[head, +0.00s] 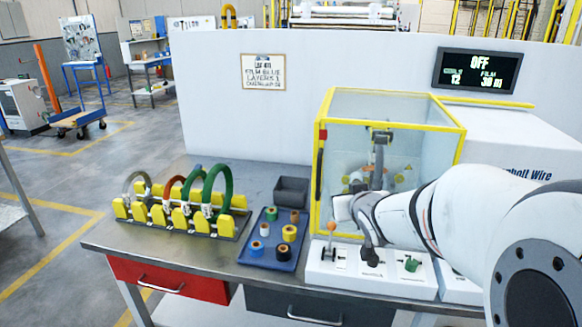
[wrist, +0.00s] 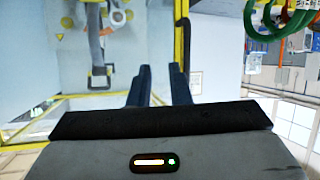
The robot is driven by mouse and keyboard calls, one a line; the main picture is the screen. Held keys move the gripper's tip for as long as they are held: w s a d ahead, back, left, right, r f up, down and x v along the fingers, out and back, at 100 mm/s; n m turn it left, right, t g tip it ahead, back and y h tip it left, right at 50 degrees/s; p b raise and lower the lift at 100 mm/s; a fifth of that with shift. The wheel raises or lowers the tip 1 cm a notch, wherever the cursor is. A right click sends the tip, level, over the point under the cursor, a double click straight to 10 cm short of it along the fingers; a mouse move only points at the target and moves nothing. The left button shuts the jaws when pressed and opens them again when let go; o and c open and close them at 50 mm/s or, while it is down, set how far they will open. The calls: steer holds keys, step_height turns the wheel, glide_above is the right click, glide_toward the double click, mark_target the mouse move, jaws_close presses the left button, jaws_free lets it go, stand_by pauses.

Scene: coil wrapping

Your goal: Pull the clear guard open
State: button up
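The clear guard (head: 340,150) is a see-through box front with a yellow frame, on the machine at the right of the bench. It looks closed. A dark upright handle (head: 319,178) sits on its left edge; it also shows in the wrist view (wrist: 186,42), beside the yellow frame post. My gripper (wrist: 160,72) is open, with a gap between its two dark fingers and nothing in it. The handle lies beyond the fingertips, in line with the right finger; contact is not visible.
A control panel (head: 340,277) with an orange-topped lever and a green knob lies below the guard. A blue tray (head: 249,250) of tape rolls, a grey bin (head: 290,191) and a yellow rack (head: 178,222) of coils stand to the left. The display (head: 477,71) reads OFF.

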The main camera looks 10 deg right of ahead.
mark_target(320, 170)
steer(key=w+a+t+y, duration=0.1)
steer(key=w, duration=0.3)
steer(key=w+a+n+t+y, duration=0.1)
steer(key=w+a+y, duration=0.1)
steer(key=w, duration=0.3)
steer(key=w+a+n+t+y, duration=0.1)
steer(key=w+t+y, duration=0.1)
steer(key=w, duration=0.2)
steer(key=shift+w+a+r+b, duration=0.35)
steer(key=shift+r+b, duration=0.05)
steer(key=shift+c, duration=0.6)
jaws_close()
